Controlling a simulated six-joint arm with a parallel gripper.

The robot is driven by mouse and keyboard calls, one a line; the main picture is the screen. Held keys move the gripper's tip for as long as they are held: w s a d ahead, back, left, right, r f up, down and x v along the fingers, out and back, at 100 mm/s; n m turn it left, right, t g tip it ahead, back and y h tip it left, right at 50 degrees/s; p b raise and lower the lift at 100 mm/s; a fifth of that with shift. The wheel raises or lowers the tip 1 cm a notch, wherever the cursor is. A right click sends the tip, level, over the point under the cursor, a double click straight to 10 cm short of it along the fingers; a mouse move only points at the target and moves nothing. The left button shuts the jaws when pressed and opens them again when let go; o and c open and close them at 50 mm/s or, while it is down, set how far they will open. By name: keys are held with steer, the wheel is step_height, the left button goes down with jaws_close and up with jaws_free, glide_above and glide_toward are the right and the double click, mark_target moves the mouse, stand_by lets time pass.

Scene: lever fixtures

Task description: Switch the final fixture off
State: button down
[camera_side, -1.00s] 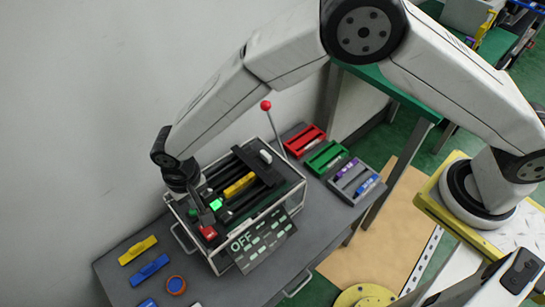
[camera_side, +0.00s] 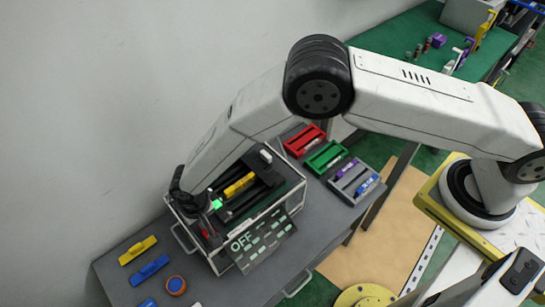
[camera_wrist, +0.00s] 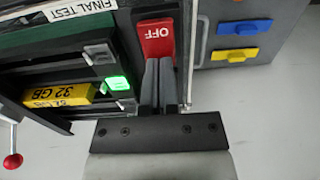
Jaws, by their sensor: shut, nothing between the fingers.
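The final fixture (camera_side: 255,218) is a black frame on the grey table, with a panel reading "OFF" (camera_side: 241,242). In the wrist view its label reads "FINAL TEST" (camera_wrist: 80,7). Its red switch (camera_wrist: 157,37) is marked "OFF"; in the side view the switch (camera_side: 207,232) is partly hidden by my wrist. A green light (camera_wrist: 117,83) is lit beside it. My gripper (camera_wrist: 158,65) is shut and empty, its fingertips at the switch's near edge; I cannot tell whether they touch. A red lever ball (camera_wrist: 13,161) shows in the wrist view; my arm hides it in the side view.
A yellow "32 GB" module (camera_wrist: 58,95) sits in the fixture. Red (camera_side: 304,140), green (camera_side: 325,158) and grey (camera_side: 355,182) trays stand to its right. Yellow (camera_side: 138,250) and blue (camera_side: 149,270) pieces and a round blue-orange item (camera_side: 176,285) lie to its left.

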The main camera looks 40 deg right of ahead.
steer(key=shift+f, duration=0.15)
steer(key=shift+f, duration=0.1)
stand_by(0.4)
steer(key=shift+s, duration=0.15)
steer(key=shift+s+r, duration=0.25)
steer(key=shift+s, duration=0.25)
steer(key=shift+r, duration=0.2)
stand_by(0.3)
step_height(320, 180, up, 14)
steer(key=shift+s+f, duration=0.15)
steer(key=shift+s, duration=0.05)
stand_by(0.6)
